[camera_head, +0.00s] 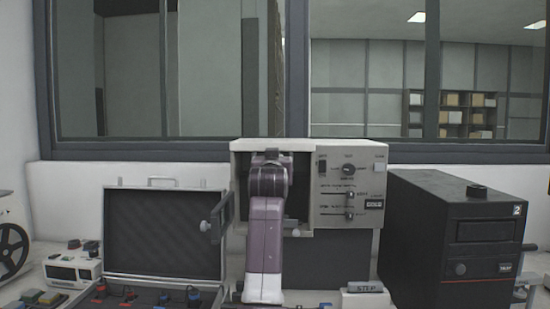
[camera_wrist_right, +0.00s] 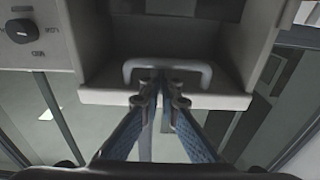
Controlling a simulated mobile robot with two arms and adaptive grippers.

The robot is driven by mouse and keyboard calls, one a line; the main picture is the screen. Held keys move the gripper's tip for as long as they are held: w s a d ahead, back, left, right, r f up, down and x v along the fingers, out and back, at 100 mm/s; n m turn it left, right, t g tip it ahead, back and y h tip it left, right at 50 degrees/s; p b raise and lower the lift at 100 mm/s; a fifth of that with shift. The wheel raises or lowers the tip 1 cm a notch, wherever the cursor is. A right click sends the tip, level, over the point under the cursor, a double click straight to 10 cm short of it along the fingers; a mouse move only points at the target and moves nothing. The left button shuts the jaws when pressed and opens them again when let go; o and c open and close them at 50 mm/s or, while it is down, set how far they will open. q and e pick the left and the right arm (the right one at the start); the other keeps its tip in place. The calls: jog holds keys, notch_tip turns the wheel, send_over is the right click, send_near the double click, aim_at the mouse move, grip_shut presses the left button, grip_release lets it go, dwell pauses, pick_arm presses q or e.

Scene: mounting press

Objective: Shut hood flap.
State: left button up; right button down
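The mounting press (camera_head: 325,222) is a pale box against the back wall, with a dark opening on its left and controls on its right. My right arm rises in front of the opening, and its wrist covers much of it. In the right wrist view a pale edge, apparently the hood flap (camera_wrist_right: 100,96), carries a grey bar handle (camera_wrist_right: 190,65). My right gripper (camera_wrist_right: 162,76) has its blue fingers brought together, tips at the middle of the handle. Whether they touch the bar is unclear. In the head view the fingertips are hidden. My left gripper is not in view.
An open case (camera_head: 165,235) with its lid upright stands left of the press. A black box (camera_head: 440,240) stands close on the right. A small grey panel with a handle (camera_head: 205,226) juts out at the press's left side. Windows fill the back wall.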

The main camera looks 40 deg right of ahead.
jog(key=shift+w+f, duration=0.15)
jog(key=shift+f, duration=0.55)
jog(key=shift+w+f, duration=0.1)
jog(key=shift+f, duration=0.55)
jog(key=r+v, duration=0.2)
jog(key=v, duration=1)
jog(key=shift+s+r, duration=0.3)
